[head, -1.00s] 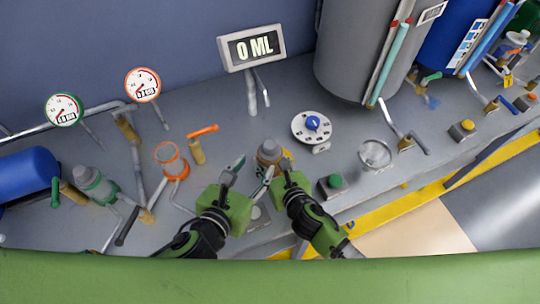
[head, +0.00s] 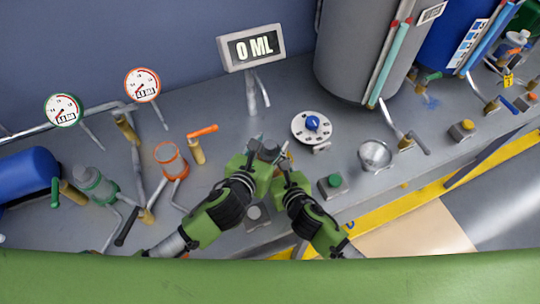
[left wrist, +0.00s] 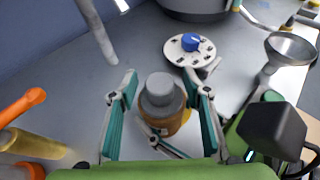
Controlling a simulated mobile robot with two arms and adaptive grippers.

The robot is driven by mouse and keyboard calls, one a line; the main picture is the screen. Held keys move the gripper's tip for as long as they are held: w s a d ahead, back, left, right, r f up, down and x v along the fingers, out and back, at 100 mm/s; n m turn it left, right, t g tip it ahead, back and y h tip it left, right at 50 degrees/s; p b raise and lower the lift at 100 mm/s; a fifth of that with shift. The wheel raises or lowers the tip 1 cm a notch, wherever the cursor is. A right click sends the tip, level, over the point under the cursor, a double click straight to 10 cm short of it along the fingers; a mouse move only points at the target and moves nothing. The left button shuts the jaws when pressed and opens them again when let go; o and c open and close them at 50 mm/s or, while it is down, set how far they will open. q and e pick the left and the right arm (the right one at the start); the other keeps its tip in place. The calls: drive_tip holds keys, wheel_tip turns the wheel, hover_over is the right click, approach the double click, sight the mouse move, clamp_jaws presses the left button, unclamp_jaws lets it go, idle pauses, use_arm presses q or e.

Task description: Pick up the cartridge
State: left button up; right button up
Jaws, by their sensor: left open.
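The cartridge (left wrist: 160,92), an amber-brown cylinder with a grey cap, stands upright on the bench in the left wrist view. In the head view only its grey top (head: 268,151) shows among my grippers. My left gripper (head: 264,146) is open, and its teal-padded fingers (left wrist: 160,108) stand on either side of the cartridge, with a gap visible in the left wrist view. My right gripper (head: 286,160) is close on the right side of the cartridge; its finger opening is too small and covered to tell.
A dial with a blue knob (head: 312,123) and a metal funnel (head: 375,154) lie to the right. A green button (head: 334,182) is near the front edge. An orange-handled valve (head: 198,146) is to the left. A display (head: 252,48) behind reads 0 ML.

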use_arm(q)
clamp_jaws()
wheel_tip(320, 180, up, 10)
idle(0.6)
use_arm(e)
drive_tip(key=o, duration=1.2)
drive_tip(key=v, duration=1.2)
